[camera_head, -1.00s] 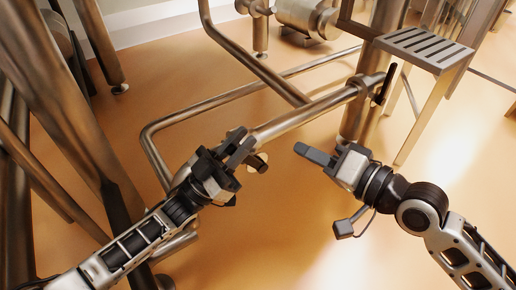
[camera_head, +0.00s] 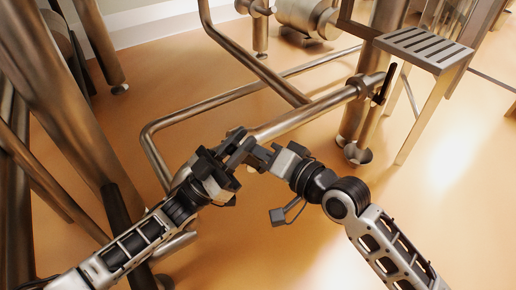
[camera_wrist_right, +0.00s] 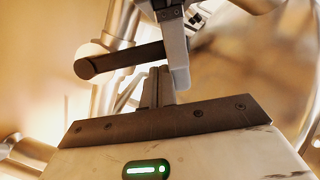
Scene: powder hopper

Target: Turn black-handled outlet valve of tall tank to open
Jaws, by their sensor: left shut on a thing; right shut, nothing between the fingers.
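In the right wrist view, a dark bar-shaped handle (camera_wrist_right: 120,60) with a rounded end sits in front of a steel pipe (camera_wrist_right: 122,28). Its right end meets a grey finger of my left gripper. In the head view my left gripper (camera_head: 238,150) is shut on this handle at the near end of a steel pipe (camera_head: 300,117); the handle itself is mostly hidden there by the fingers. My right gripper (camera_head: 262,155) is shut and empty, with its tips close beside the left fingers. Its fingers (camera_wrist_right: 157,88) show just below the handle in the wrist view. Whether they touch it I cannot tell.
Another black handle (camera_head: 386,84) stands at the far end of the pipe, near a slatted metal step (camera_head: 425,47). Thick steel legs (camera_head: 75,120) fill the left side. A bent pipe (camera_head: 150,150) runs behind my left gripper.

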